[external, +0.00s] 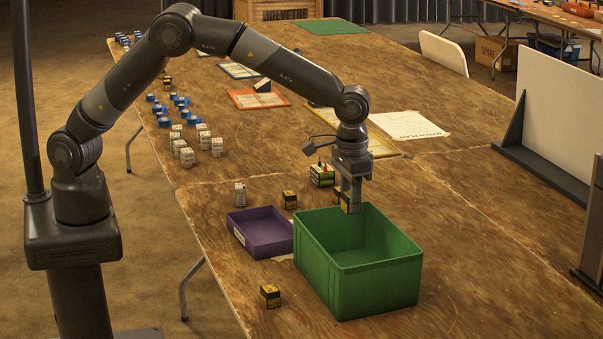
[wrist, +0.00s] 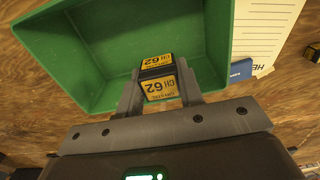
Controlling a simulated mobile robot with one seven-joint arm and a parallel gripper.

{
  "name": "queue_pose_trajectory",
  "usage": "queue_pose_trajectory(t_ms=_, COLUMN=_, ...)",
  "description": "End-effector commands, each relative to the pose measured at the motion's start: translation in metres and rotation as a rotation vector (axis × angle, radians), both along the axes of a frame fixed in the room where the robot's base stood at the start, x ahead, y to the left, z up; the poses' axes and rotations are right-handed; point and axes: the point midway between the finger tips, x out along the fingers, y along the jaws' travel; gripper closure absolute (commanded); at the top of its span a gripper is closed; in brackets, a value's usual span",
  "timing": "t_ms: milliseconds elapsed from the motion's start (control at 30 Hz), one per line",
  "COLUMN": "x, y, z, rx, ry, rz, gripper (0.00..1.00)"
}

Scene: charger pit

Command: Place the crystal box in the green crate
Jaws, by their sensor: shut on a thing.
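The green crate (external: 376,287) stands on the wooden table, its open top facing up. My gripper (external: 350,205) points down at the crate's back rim area, above its opening. It is shut on a small black and yellow box, the crystal box (external: 345,202). In the wrist view the crystal box (wrist: 158,80) sits between the fingertips of my gripper (wrist: 158,90), with "CH 62" printed on it. The green crate (wrist: 100,45) fills the space behind it there, and its floor shows empty around the box. The wrist view does not settle how far the box is above the crate floor.
A purple tray (external: 262,238) stands just left of the crate. Similar black and yellow boxes stand nearby, one in front (external: 270,296) and one behind the tray (external: 289,199). The table right of the crate is clear.

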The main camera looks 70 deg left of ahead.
Motion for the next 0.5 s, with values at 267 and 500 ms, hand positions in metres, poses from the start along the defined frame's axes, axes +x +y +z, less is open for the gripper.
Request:
queue_pose_trajectory(t_ms=267, x=-0.004, y=-0.013, z=-0.033, rx=0.002, ry=0.001, rz=-0.003, gripper=0.88)
queue_pose_trajectory(t_ms=500, x=-0.004, y=-0.013, z=-0.068, rx=0.002, ry=0.002, rz=-0.004, gripper=0.88)
